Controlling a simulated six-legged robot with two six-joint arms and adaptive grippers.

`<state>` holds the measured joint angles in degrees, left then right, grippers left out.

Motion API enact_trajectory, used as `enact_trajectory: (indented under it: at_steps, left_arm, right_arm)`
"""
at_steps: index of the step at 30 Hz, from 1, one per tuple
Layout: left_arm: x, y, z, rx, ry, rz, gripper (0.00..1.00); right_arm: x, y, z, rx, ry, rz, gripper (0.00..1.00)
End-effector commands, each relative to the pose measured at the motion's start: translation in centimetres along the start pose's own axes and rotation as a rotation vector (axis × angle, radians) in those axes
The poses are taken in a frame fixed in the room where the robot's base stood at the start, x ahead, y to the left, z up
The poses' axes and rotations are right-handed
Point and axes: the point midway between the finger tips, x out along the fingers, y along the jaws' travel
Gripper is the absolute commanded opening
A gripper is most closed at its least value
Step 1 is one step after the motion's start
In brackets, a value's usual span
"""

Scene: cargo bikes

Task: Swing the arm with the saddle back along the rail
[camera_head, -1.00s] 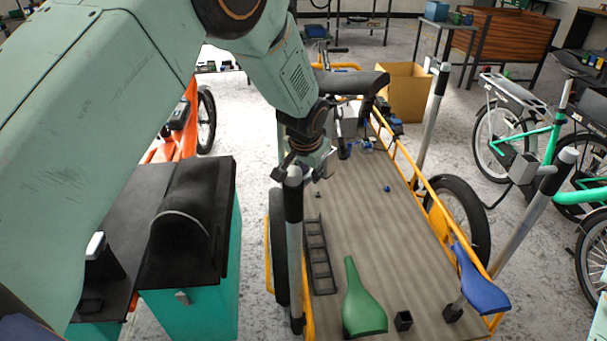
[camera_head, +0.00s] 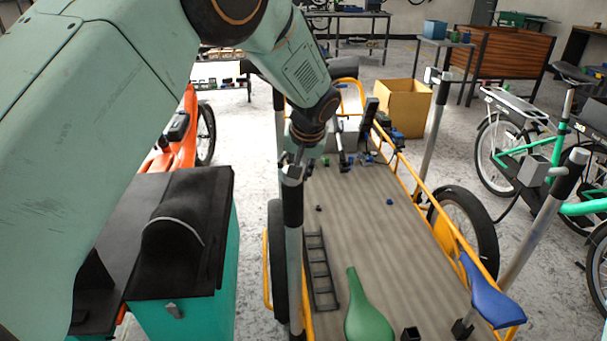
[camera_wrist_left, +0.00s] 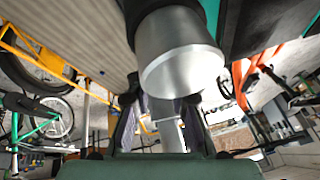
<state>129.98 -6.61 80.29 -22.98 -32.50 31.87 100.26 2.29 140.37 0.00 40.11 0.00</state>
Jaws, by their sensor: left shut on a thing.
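My left gripper (camera_head: 294,162) is at the top of a silver post with a black sleeve (camera_head: 292,205), at the left side of the cargo bed. In the left wrist view its fingers (camera_wrist_left: 160,128) are closed about a pale metal piece (camera_wrist_left: 170,135), and a thick silver cylinder (camera_wrist_left: 182,58) is close in front. A black saddle (camera_head: 344,68) shows beyond my forearm, mostly hidden by it. I cannot tell how the saddle joins the gripped piece. A yellow rail (camera_head: 408,166) runs along the bed's right side. The right gripper is not in view.
The cargo bed (camera_head: 365,215) holds a green saddle (camera_head: 367,310), a black ladder-like frame (camera_head: 320,272) and small parts. A blue saddle (camera_head: 489,292) is at its front right. A teal box (camera_head: 185,315) with a black lid stands left. A cardboard box (camera_head: 404,105) stands behind.

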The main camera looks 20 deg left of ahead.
Motion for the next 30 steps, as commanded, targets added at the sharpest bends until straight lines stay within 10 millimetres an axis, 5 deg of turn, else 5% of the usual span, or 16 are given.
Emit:
enact_trajectory:
  at_steps: [30]
  left_arm:
    - [0.5, -1.7, 0.7, -0.267, -0.068, -0.115, 0.0]
  right_arm:
    - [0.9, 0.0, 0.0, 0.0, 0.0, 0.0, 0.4]
